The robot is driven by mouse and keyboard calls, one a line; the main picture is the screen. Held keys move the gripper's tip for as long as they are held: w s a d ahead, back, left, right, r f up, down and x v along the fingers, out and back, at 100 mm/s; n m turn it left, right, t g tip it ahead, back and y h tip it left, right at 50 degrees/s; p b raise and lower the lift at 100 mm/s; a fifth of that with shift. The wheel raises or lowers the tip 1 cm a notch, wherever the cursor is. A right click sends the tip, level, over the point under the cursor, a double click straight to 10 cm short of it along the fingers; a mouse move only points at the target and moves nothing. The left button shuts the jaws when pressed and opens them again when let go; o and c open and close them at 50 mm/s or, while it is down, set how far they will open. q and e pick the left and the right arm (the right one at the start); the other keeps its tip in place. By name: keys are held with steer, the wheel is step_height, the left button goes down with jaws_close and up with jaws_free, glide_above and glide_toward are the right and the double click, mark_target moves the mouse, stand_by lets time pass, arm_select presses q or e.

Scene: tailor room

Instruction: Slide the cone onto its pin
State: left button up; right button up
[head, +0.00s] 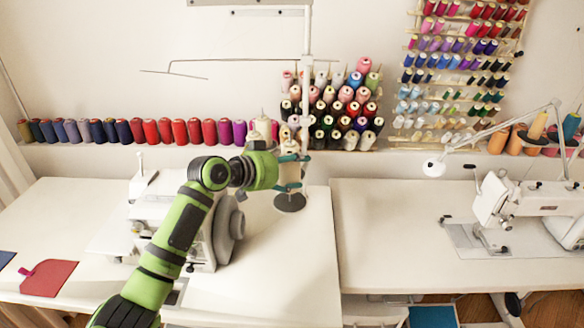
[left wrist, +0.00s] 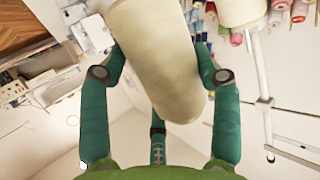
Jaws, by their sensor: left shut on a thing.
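My left gripper (head: 290,174) has its teal fingers closed around a cream thread cone, in front of the thread stand's pole (head: 307,70). A dark round disc (head: 290,203) shows just below the gripper in the head view. I cannot make out the pin, or whether the cone is around it. A second cream cone (head: 262,127) stands just left of the gripper; a cream cone also shows at the upper right of the wrist view (left wrist: 240,12). My right gripper is not in view.
A white overlock machine (head: 150,205) stands left of the gripper, partly behind my arm. Spools line the wall shelf (head: 90,146) and fill a rack (head: 345,105) close behind. A second sewing machine (head: 525,205) is at right.

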mark_target(285, 183)
arm_select(q)
steer(key=shift+f+b, duration=1.2)
steer(key=shift+f, duration=0.7)
steer(key=o, duration=1.3)
